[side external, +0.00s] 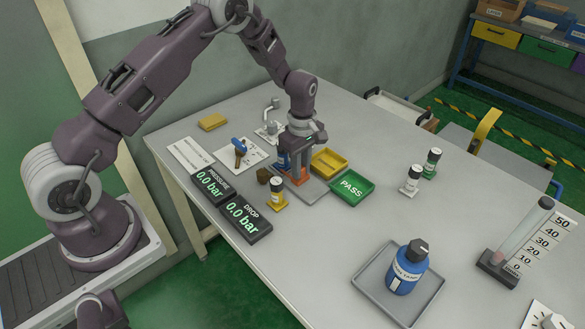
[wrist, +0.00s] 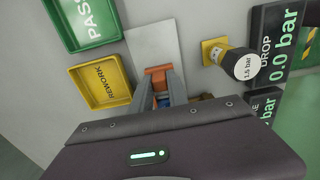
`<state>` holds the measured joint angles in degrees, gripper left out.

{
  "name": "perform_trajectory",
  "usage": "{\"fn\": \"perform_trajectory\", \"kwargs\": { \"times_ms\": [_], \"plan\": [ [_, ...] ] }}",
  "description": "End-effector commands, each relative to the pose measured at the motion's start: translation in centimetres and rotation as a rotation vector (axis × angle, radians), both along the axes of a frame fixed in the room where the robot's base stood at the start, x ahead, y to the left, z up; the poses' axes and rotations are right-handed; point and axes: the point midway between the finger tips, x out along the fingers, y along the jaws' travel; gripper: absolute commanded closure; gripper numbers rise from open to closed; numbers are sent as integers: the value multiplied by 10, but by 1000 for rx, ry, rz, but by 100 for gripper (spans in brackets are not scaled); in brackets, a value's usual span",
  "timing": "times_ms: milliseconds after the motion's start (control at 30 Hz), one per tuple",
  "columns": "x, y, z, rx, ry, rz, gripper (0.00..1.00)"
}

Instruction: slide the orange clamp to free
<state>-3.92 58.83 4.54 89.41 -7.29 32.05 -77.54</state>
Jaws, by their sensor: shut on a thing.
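The orange clamp (side external: 297,178) is on a grey plate (side external: 313,194) on the table. In the wrist view the orange clamp (wrist: 158,74) shows between my fingertips. My gripper (side external: 296,168) points down over it, and in the wrist view my gripper (wrist: 159,80) has its two grey fingers closed on the orange part. A blue part (side external: 283,160) stands close beside the clamp, partly hidden by my gripper. The clamp's lower part and any scale or mark for "free" cannot be made out.
A yellow tray (side external: 328,161) and a green PASS tray (side external: 352,187) lie right of the clamp. A yellow-based cartridge (side external: 277,194) stands in front, near the PRESSURE (side external: 213,187) and DROP (side external: 246,218) displays. A blue bottle (side external: 407,268) stands in a grey tray farther right.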

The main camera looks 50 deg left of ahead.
Motion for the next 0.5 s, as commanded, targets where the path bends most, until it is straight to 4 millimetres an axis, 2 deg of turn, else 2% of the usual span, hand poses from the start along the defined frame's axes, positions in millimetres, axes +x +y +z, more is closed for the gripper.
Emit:
{"fn": "perform_trajectory", "kwargs": {
  "times_ms": [500],
  "plan": [
    [1,-19,1,-1,-1,-1,100]
  ]
}}
